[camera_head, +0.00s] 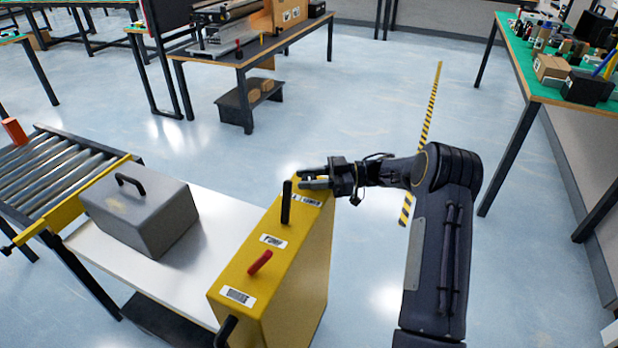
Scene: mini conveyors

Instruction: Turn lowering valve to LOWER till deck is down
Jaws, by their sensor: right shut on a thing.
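A yellow control box (284,276) stands at the right end of the lift cart. A red lever (260,262) and an upright black lever (287,203) rise from its top, with white labels beside them. My right gripper (304,178) reaches in from the right over the far end of the box, by a label (312,201), just right of the black lever's top. It is shut on the lowering valve, which its fingers mostly hide. The white deck (204,238) sits left of the box and carries a grey case (137,216) with a black handle. My left gripper is not in view.
A roller conveyor (52,166) with a yellow edge bar adjoins the deck at left. A black curved handle (227,332) is at the near end of the box. A bench stands behind and a green-topped table (521,65) at right. Open floor lies between.

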